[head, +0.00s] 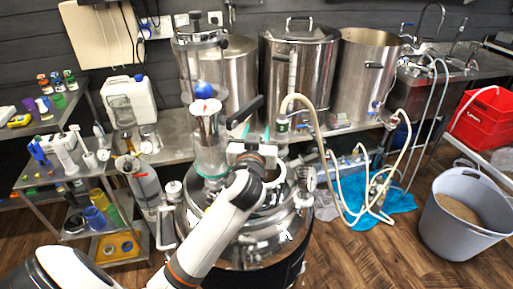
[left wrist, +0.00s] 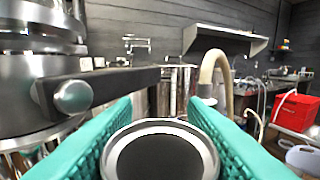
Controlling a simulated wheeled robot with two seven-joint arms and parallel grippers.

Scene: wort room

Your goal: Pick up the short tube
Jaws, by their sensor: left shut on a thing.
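My left gripper (head: 256,132) reaches in over the large steel vessel in the head view, its teal fingertips pointing away from the camera. In the left wrist view, the teal fingers (left wrist: 160,125) stand on either side of the short tube (left wrist: 205,149), a round metal-rimmed piece with a dark opening. The gripper is shut on it. Only the near end of the tube shows there; in the head view I cannot make it out behind the gripper. My right gripper is not in view.
A valve with a black handle (left wrist: 110,87) is close to the left finger. A glass-and-steel column (head: 208,140) stands left of the gripper. A pale hose (head: 316,113) arches to the right. Steel pots (head: 298,62) stand on the bench behind. A grey bucket (head: 447,213) stands right.

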